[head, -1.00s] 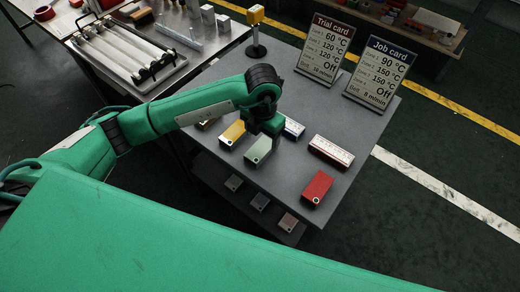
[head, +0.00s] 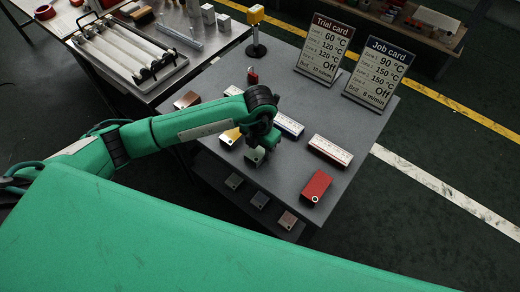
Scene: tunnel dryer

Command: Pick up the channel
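A long light-grey metal profile (head: 180,36), which may be the channel, lies on the grey table at the upper left. My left gripper (head: 262,150) points down over the dark table in the middle, far from that profile. It is just above or at a pale green block (head: 254,157), which it partly covers. The fingers are small and dark, and I cannot tell whether they are open or touch the block. My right gripper is not in view.
The dark table (head: 280,175) bears a yellow block (head: 230,136), a copper block (head: 187,99), a blue-white block (head: 290,124), a red-white block (head: 330,150), a red block (head: 316,187), a Trial card (head: 325,48) and a Job card (head: 379,72). A roller tray (head: 125,48) stands upper left.

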